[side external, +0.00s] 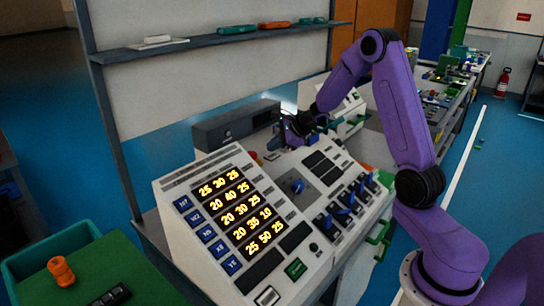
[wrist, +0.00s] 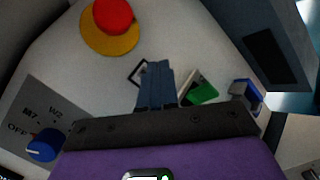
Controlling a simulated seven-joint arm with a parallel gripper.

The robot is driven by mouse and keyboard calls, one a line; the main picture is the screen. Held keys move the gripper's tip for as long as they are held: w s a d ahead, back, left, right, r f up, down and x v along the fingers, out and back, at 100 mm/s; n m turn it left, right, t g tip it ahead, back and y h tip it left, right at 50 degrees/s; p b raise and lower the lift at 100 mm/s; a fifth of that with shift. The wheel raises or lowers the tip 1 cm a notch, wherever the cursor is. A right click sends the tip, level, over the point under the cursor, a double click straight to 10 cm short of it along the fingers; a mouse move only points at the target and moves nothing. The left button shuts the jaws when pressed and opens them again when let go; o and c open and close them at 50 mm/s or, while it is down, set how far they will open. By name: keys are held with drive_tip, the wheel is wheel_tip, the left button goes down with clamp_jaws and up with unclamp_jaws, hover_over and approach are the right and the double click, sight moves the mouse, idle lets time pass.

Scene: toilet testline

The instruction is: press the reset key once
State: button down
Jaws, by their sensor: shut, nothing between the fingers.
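My gripper (wrist: 156,66) is shut and empty, fingers pointing at the white console panel. In the side view my gripper (side external: 288,138) is over the far top part of the console (side external: 185,228). In the wrist view a dark-framed pale key (wrist: 137,72) is partly hidden behind the fingertips. A green key (wrist: 203,93) in a pale frame lies just right of the fingers, and a blue key (wrist: 247,95) further right. I cannot read which one is the reset key. I cannot tell whether the fingertips touch the panel.
A red mushroom button on a yellow base (wrist: 110,32) stands up left of the fingers. A blue rotary knob (wrist: 43,146) is at lower left. The console also has blue levers (side external: 345,206) and lit number displays (side external: 240,212). A grey box (side external: 235,124) stands behind.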

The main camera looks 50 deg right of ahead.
sight(274, 156)
drive_tip(key=shift+f, duration=0.1)
drive_tip(key=shift+f, duration=0.35)
drive_tip(key=shift+f, duration=0.35)
idle(0.7)
drive_tip(key=shift+r, duration=0.8)
drive_tip(key=shift+r, duration=2.5)
